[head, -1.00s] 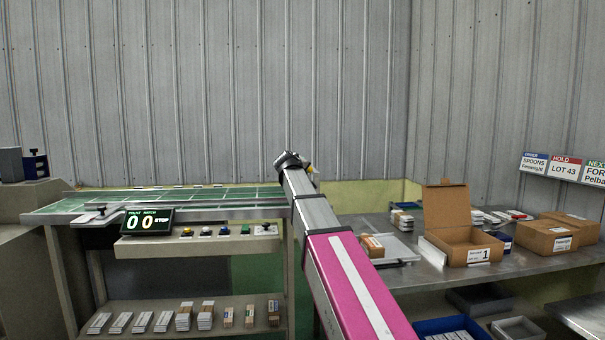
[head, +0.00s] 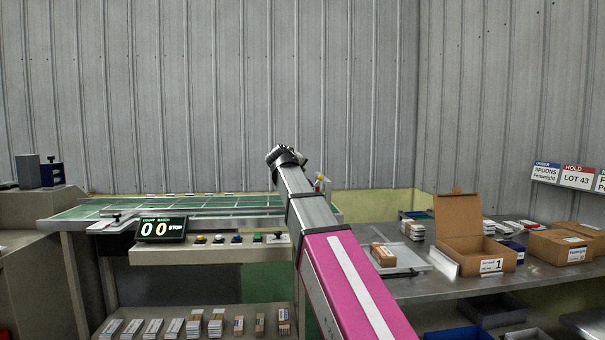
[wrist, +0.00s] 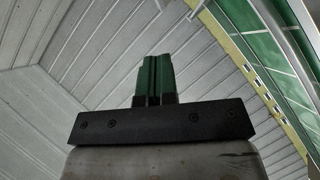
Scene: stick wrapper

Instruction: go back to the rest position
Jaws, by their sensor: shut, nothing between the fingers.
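My gripper shows in the wrist view (wrist: 154,80) with its two green fingers side by side and touching, nothing between them. In that view it stands against the grey panelled wall, with the green conveyor top (wrist: 270,50) off to the right. In the head view my arm reaches forward and up over the gap between the conveyor and the bench. Its far end is in front of the wall, and the fingers are hidden there.
The green conveyor (head: 110,208) is at left, with a counter display (head: 161,229) reading 00 STOP and several buttons below. A metal bench (head: 415,289) at right holds an open cardboard box (head: 462,250), closed boxes (head: 560,246) and stick bundles. A shelf (head: 200,318) below holds several bundles.

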